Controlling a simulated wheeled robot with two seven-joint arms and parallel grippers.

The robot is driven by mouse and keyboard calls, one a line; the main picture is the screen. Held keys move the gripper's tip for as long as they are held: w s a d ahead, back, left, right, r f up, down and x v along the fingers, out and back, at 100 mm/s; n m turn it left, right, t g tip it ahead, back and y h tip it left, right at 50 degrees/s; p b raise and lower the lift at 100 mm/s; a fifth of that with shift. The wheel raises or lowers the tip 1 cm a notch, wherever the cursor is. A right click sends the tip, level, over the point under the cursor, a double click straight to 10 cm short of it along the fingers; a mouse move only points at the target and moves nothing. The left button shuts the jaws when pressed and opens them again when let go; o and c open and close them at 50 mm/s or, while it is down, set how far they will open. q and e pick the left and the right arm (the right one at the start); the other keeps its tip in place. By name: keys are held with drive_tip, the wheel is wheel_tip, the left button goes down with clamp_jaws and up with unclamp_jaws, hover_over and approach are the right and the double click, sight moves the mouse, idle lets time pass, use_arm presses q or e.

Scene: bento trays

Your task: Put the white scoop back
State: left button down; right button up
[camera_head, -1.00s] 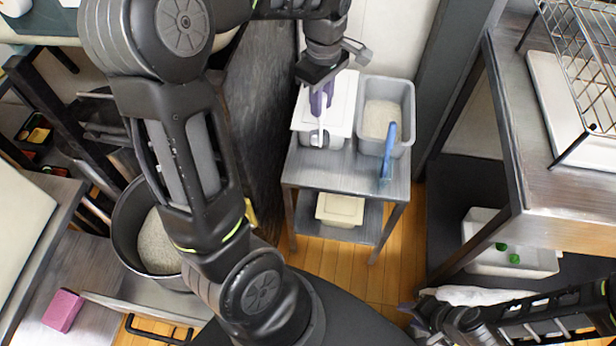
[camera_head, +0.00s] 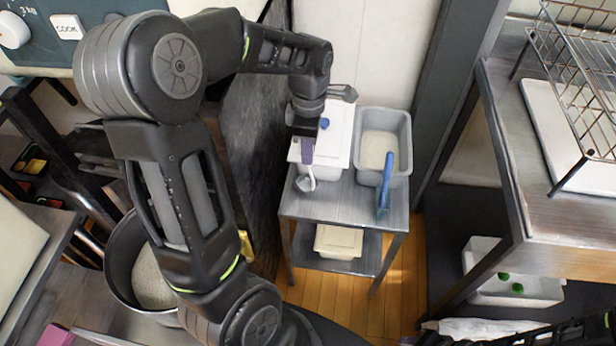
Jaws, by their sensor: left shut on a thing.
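The white scoop (camera_head: 312,178) is in my left gripper (camera_head: 307,153), whose purple fingertips are shut on its handle. The scoop hangs at the front left of the white-lidded bin (camera_head: 335,150), above the small metal cart. I cannot tell whether it touches the bin or the cart top. Beside that bin, to the right, stands an open grey bin (camera_head: 404,125) with pale grain inside. My right arm only shows along the bottom right edge, and its gripper is mostly cut off and unclear.
A blue-handled tool (camera_head: 384,190) leans over the front of the grey bin. The cart top (camera_head: 340,205) is bare in front of the bins. A dark panel stands close at left. A steel table (camera_head: 545,205) with a wire rack is at right.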

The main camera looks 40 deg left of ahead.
sight(309, 169)
use_arm(q)
drive_tip(key=shift+f, duration=1.5)
drive_tip(key=shift+f, duration=1.85)
drive_tip(key=shift+f, duration=0.15)
drive_tip(key=c, duration=1.3)
unclamp_jaws()
